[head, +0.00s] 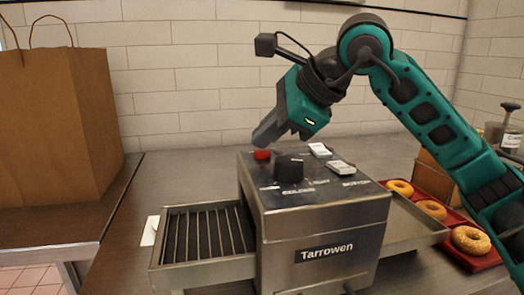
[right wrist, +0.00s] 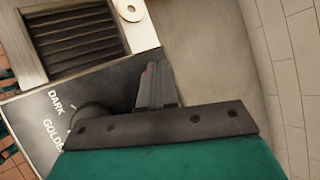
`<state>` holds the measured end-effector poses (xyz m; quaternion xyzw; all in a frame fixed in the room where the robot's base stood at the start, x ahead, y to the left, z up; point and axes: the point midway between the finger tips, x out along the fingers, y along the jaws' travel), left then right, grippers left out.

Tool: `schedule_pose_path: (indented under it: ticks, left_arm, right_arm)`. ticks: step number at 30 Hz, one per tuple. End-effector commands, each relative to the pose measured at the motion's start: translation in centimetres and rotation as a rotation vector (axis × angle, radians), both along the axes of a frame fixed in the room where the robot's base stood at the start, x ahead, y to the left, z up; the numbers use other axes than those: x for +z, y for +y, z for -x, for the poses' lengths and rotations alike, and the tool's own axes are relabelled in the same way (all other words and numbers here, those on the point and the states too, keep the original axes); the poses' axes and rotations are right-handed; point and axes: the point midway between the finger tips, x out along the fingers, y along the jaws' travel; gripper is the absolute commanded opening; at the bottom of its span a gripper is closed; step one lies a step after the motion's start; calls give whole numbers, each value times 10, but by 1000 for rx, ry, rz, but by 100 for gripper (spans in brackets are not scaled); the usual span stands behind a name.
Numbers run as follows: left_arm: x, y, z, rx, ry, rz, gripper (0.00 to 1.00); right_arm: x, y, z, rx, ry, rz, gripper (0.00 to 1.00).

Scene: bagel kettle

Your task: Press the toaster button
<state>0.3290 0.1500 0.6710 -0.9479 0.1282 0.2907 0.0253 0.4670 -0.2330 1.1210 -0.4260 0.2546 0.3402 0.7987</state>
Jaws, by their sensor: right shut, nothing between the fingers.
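The toaster (head: 325,225) is a steel box with a "Tarrowen" label, standing on the metal counter. Its red button (head: 262,154) is at the back left of the top panel. My right gripper (head: 262,138) is shut and empty, pointing down just above or behind the red button; I cannot tell if they touch. In the right wrist view the shut fingers (right wrist: 155,85) are over the panel's edge, with only a sliver of the red button (right wrist: 144,74) showing beside them. My left gripper is not in view.
A black knob (head: 289,168) and white switches (head: 320,149) are close to the red button. A slatted rack (head: 208,232) extends left. A red tray (head: 462,252) with several bagels (head: 470,240) is at right. A paper bag (head: 60,130) stands at left.

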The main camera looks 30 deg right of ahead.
Motion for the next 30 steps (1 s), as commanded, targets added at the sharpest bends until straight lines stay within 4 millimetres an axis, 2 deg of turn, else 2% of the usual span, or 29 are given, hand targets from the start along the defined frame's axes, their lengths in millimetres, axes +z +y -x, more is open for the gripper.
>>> schedule_pose_path:
  ticks: [3, 12, 21, 30]
  left_arm:
    - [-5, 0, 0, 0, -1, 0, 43]
    - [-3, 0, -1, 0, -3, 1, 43]
    - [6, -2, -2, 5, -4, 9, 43]
    - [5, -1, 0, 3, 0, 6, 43]
  right_arm:
    - [-6, 0, 0, 0, 0, 0, 0]
    - [-6, 0, 0, 0, 1, 1, 0]
    - [4, 0, 0, -1, 2, 1, 0]
    - [5, 0, 0, 0, 0, 0, 0]
